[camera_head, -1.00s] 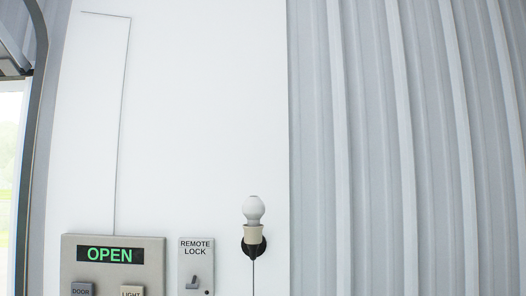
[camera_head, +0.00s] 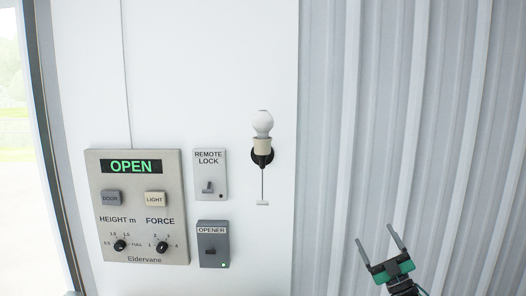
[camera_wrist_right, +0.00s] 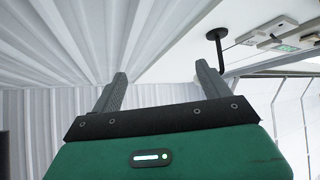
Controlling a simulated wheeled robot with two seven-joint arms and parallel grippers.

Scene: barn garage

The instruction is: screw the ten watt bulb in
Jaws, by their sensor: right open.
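A white round bulb (camera_head: 262,122) sits upright in a cream socket (camera_head: 262,145) on a black wall mount (camera_head: 262,158). A pull cord with a small white end (camera_head: 262,203) hangs below it. I cannot tell how far the bulb is screwed in, and no wattage mark is readable. My right gripper (camera_head: 378,242) is open and empty, below and to the right of the bulb and well apart from it. Its two fingers also show in the right wrist view (camera_wrist_right: 160,88), with nothing between them. My left gripper is not in view.
A control panel (camera_head: 138,250) reading OPEN is on the white wall at left, with buttons and knobs. A remote lock switch (camera_head: 209,175) and an opener switch (camera_head: 213,244) are between it and the bulb. Ribbed metal wall (camera_head: 400,110) fills the right side.

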